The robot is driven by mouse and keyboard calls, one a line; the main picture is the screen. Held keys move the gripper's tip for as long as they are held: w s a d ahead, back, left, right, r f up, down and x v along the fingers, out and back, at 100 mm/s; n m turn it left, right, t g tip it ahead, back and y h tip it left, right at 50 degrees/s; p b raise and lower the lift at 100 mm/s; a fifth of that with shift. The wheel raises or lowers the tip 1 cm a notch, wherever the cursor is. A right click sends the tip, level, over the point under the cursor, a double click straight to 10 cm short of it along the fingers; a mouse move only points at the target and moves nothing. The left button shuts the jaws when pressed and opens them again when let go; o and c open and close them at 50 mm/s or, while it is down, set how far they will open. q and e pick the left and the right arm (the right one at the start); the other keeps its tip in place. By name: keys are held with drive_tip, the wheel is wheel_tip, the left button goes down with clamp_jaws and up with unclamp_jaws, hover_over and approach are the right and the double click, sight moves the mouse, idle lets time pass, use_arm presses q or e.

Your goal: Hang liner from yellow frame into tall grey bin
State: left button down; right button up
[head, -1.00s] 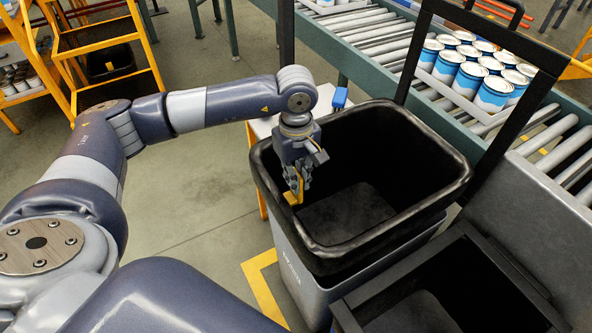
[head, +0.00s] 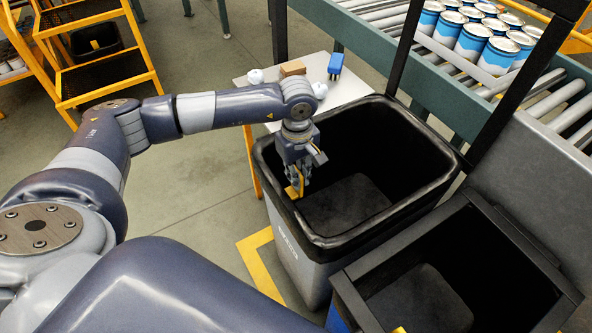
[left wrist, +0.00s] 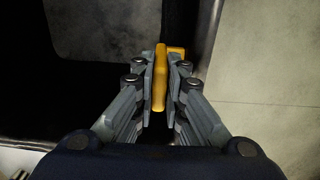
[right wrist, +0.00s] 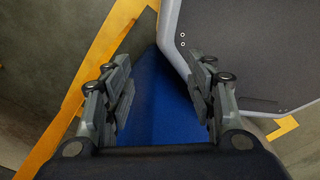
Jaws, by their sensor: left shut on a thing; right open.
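The tall grey bin (head: 296,262) stands in front of the conveyor. The black liner (head: 365,135) is inside it, its thick dark rim around the bin's top edge. My left gripper (head: 298,182) points down at the left side of the opening. It is shut on a yellow grip piece (head: 292,193), which shows between the fingers in the left wrist view (left wrist: 160,75). Whether this piece is still joined to the liner I cannot tell. My right gripper (right wrist: 158,78) is open and empty in the right wrist view, above a blue surface (right wrist: 160,100).
A second dark open bin (head: 440,285) stands close at the right, beside a grey panel (head: 535,190). A white table (head: 345,90) with small items is behind the bin. A roller conveyor (head: 345,15) carries cans (head: 472,42). Yellow tape (head: 262,280) marks the floor.

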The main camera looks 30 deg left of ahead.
use_arm(q)
drive_tip(key=shift+w+d+f+b, duration=0.1)
drive_tip(key=shift+w+f+b, duration=0.05)
drive_tip(key=shift+f+b, duration=1.15)
drive_tip(key=shift+w+d+f+b, duration=0.1)
drive_tip(key=shift+w+f+b, duration=0.05)
drive_tip(key=shift+f+b, duration=1.1)
drive_tip(key=shift+w+d+f+b, duration=0.15)
drive_tip(key=shift+f+b, duration=0.8)
drive_tip(key=shift+f, duration=0.65)
drive_tip(key=shift+a, duration=0.1)
drive_tip(key=c, duration=1.6)
unclamp_jaws()
drive_tip(key=shift+o, duration=0.2)
